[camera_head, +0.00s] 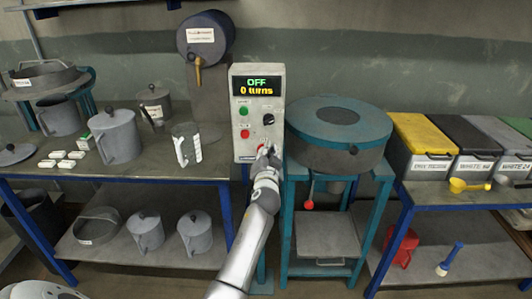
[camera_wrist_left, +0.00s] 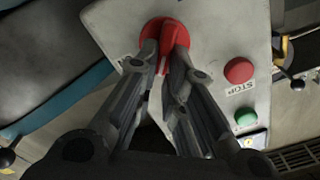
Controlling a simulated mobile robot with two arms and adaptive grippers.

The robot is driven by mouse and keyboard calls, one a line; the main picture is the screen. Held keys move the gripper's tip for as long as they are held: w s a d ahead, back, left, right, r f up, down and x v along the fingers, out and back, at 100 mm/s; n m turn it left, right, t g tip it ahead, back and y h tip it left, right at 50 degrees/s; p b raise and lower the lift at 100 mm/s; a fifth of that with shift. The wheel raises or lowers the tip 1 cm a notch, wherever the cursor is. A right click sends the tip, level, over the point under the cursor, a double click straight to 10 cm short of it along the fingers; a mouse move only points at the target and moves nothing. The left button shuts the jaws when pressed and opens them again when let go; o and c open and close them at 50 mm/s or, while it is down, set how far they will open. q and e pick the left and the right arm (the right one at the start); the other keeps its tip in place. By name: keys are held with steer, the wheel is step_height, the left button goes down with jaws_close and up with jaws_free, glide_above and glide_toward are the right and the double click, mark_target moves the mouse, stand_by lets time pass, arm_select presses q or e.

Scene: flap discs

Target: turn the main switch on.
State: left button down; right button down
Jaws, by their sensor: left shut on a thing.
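The control box (camera_head: 258,110) is a pale upright panel at the centre, and its display (camera_head: 257,87) reads "OFF" and "0 turns". The main switch, a red rotary knob (camera_wrist_left: 172,60), sits low on the panel. In the head view my left gripper (camera_head: 266,153) covers most of this switch. In the left wrist view the two fingers of my left gripper (camera_wrist_left: 164,55) are closed on either side of the knob's red handle. The panel also has a green button (camera_head: 243,112), a red stop button (camera_head: 245,134) and a black dial (camera_head: 268,119). My right gripper is not in view.
A round teal-rimmed machine (camera_head: 338,132) stands close to the right of the box. A glass beaker (camera_head: 187,145) and grey jugs (camera_head: 116,137) stand on the left table. Lidded bins (camera_head: 421,146) and a yellow scoop (camera_head: 468,185) are on the right table.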

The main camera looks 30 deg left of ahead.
arm_select(q)
steer(key=m, duration=0.3)
steer(key=f+m, duration=0.1)
steer(key=m, duration=0.3)
steer(key=m+p, duration=0.1)
steer(key=m, duration=0.2)
steer(key=shift+w+d+f, duration=0.2)
steer(key=shift+d+f, duration=0.15)
steer(key=shift+m, duration=0.4)
steer(key=c, duration=1.5)
jaws_free()
steer(key=v, duration=1.2)
